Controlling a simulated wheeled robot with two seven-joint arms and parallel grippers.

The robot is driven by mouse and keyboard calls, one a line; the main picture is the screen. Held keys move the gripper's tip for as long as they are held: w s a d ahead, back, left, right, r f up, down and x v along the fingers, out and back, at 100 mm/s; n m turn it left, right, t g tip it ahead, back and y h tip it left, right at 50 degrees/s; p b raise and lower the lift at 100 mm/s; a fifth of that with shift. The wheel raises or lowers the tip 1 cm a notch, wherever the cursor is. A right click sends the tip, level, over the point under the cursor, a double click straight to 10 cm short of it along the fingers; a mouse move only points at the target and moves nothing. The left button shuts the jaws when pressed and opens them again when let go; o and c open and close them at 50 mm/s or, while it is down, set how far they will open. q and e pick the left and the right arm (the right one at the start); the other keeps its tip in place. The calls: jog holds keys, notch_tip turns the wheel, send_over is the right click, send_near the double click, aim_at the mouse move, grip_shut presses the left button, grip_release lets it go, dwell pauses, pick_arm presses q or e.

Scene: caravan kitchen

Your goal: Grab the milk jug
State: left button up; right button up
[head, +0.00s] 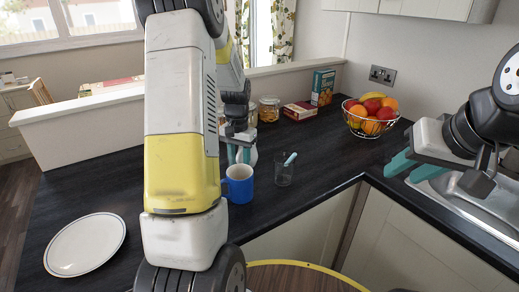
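A small white object, which looks like the milk jug (253,157), stands on the dark counter behind the blue mug. It is mostly hidden by my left arm and gripper. My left gripper (239,153) points down at the jug, with its teal fingers right at it. I cannot tell whether the fingers touch or hold it. My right gripper (432,172) is at the right, over the counter edge near the sink. Its teal fingers are apart and nothing shows between them.
A blue mug (240,185) and a glass with a teal stick (284,174) stand in front of the jug. A fruit basket (371,128), boxes (322,87) and jars (269,109) are farther back. A white plate (85,245) lies at left.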

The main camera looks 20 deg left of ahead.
pick_arm(q)
grip_shut()
dwell(1.3)
